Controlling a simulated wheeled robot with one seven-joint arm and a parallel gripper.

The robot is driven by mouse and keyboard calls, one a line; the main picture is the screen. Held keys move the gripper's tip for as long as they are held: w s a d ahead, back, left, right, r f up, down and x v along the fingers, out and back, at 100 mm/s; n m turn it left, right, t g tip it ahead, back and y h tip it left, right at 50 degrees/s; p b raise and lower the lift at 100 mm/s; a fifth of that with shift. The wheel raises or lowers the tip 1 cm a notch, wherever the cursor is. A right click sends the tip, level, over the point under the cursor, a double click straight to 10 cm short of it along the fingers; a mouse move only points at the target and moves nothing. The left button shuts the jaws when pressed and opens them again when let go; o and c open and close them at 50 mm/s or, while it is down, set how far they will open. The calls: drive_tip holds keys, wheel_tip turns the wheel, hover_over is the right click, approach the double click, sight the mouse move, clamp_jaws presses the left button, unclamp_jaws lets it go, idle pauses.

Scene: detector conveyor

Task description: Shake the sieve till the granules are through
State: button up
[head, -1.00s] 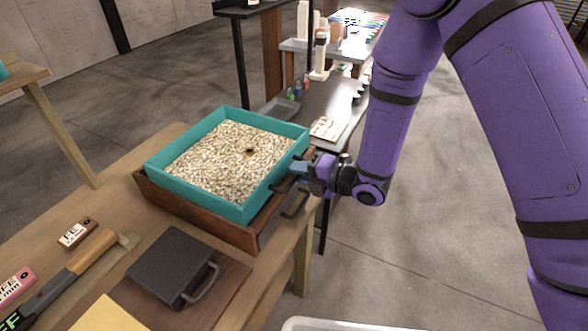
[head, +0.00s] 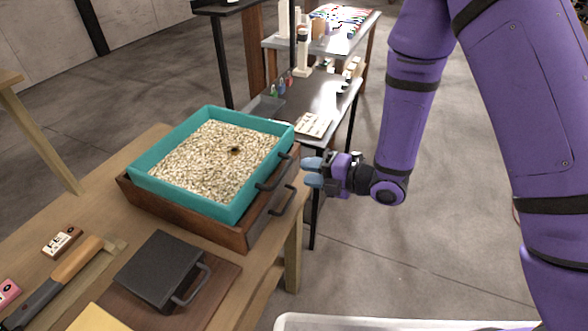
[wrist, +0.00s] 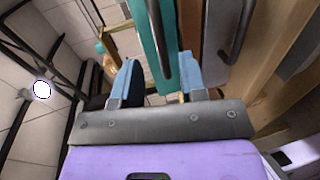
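The teal square sieve (head: 178,195) sits on top of the brown wooden box (head: 185,220) on the table. Pale granules (head: 210,165) cover its floor, with a small dark spot among them. Its dark side handle (head: 274,173) faces my gripper. My gripper (head: 312,172) is just right of that handle, apart from it and empty. In the wrist view my gripper's blue fingers (wrist: 158,82) stand well apart. The teal sieve wall (wrist: 143,22) and its dark handle (wrist: 159,45) show ahead between them. The granules and the box's inside are hidden in the wrist view.
The box has a dark handle (head: 283,200) below the sieve's. A dark block with a handle (head: 160,268) and a wooden-handled tool (head: 70,268) lie in front on the table (head: 100,205). A dark bench (head: 335,95) stands behind.

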sight(283, 169)
drive_tip(key=shift+v, duration=1.9)
drive_tip(key=x, duration=0.7)
drive_tip(key=s+x, duration=0.1)
drive_tip(key=x, duration=0.3)
drive_tip(key=shift+a, duration=0.15)
drive_tip(key=shift+s, duration=0.1)
drive_tip(key=shift+c, duration=0.2)
clamp_jaws()
